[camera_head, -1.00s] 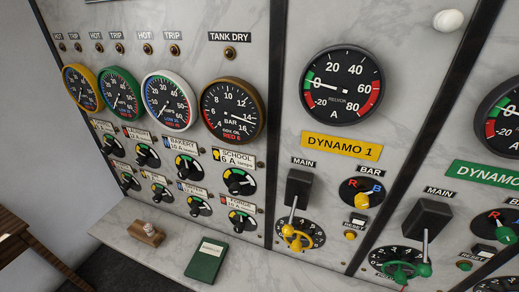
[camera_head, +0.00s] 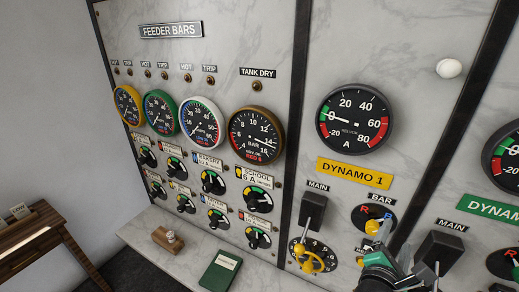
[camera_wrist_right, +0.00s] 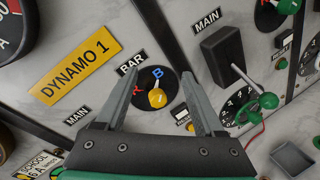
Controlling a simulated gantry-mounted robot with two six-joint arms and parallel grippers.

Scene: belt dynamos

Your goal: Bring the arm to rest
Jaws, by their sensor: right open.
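My right gripper (camera_head: 388,262) is at the bottom right of the head view, in front of the marble panel just below the BAR selector of Dynamo 1. It is open and empty. In the right wrist view its two fingers (camera_wrist_right: 163,82) stand apart, with the yellow BAR knob (camera_wrist_right: 157,98) showing between them. The knob's pointer is toward the blue B. In the head view the same yellow knob (camera_head: 372,228) is uncovered, and the fingers look clear of it. How far the fingertips are from the panel is hard to tell. My left gripper is not in view.
The Dynamo 1 black MAIN switch (camera_head: 312,210) and yellow handwheel (camera_head: 309,260) are left of the gripper. Another black MAIN switch (camera_head: 438,254) is close on its right. A green book (camera_head: 220,270) and wooden block (camera_head: 168,239) lie on the ledge. A wooden table (camera_head: 35,240) stands at left.

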